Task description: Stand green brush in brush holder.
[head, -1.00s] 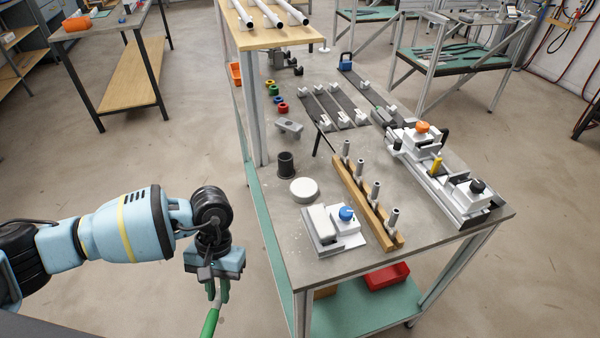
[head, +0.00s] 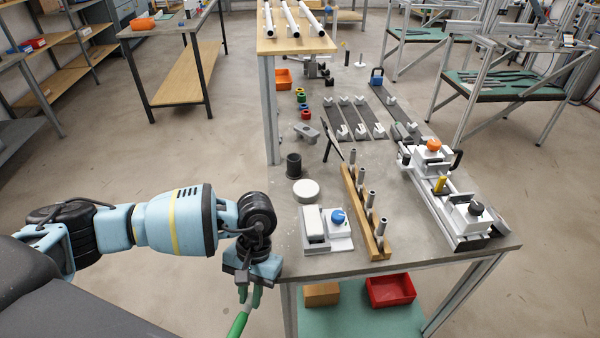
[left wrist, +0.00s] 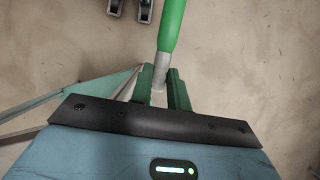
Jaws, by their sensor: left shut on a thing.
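My left gripper (head: 249,296) is at the near left corner of the workbench, off its edge and over the floor. It is shut on the green brush (head: 240,322), whose green handle points down and toward me in the head view. In the left wrist view the green handle (left wrist: 171,25) runs up from between the fingers (left wrist: 163,90), which grip its pale neck. The brush's bristle end is not visible. The brush holder seems to be the dark upright cup (head: 293,165) on the bench's left side, apart from the gripper. My right gripper is not in view.
On the workbench (head: 300,262), a white round disc (head: 306,190), a white block fixture with a blue knob (head: 338,216) and a wooden peg rail (head: 365,215) stand near the cup. A long clamp jig (head: 445,200) is on the right. A red bin (head: 390,290) sits on the lower shelf.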

